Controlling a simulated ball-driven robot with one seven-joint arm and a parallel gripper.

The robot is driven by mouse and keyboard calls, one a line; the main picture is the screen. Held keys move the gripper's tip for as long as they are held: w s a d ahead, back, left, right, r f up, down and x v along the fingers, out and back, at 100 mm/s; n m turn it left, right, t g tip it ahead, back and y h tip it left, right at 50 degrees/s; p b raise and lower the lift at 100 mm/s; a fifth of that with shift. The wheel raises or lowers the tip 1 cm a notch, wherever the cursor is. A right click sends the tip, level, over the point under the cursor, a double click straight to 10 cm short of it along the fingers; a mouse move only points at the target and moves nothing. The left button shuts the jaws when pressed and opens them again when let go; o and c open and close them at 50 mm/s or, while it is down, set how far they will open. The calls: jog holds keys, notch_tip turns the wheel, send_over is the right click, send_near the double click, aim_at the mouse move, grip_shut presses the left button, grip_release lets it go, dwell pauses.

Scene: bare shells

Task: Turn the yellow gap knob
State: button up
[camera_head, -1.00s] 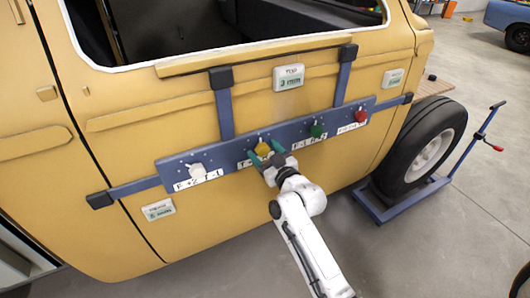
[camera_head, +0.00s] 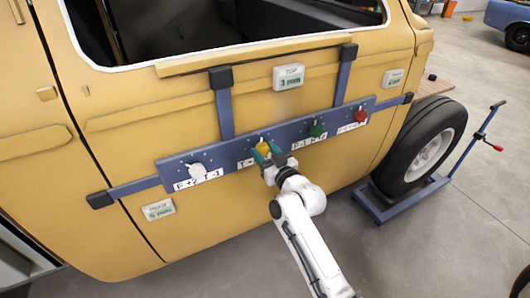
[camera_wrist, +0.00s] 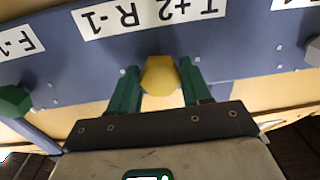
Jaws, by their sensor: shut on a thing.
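The yellow knob (camera_head: 263,148) sits on a blue bar fixed across the yellow vehicle door, second from the left in the row. My gripper (camera_head: 267,156) is at it, with its green fingers on either side. In the wrist view the yellow knob (camera_wrist: 160,75) lies between the two green fingers of my gripper (camera_wrist: 158,88), which are shut on it. A white label reading "T+2 R-1" (camera_wrist: 150,15) is by the knob in the wrist view. The grip's exact contact on the knob's sides is partly hidden by the fingers.
The blue bar (camera_head: 230,157) also carries a white knob (camera_head: 197,170), a green knob (camera_head: 316,131) and a red knob (camera_head: 361,116). Small displays sit on the door, one marked "TOP" (camera_head: 289,77). A wheel on a blue stand (camera_head: 420,150) is at right.

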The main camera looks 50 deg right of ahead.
jog(key=m+p, duration=0.1)
jog(key=m, duration=0.3)
jog(key=shift+a, duration=0.1)
jog(key=shift+m+p, duration=0.55)
jog(key=shift+m, duration=1.15)
jog(key=o, duration=1)
jog(key=shift+o, duration=0.2)
jog(key=b+v, duration=0.2)
jog(key=v, duration=0.8)
jog(key=shift+s+a+f+b, duration=0.15)
jog(key=shift+s+f+b, duration=0.1)
jog(key=shift+s+b, duration=0.05)
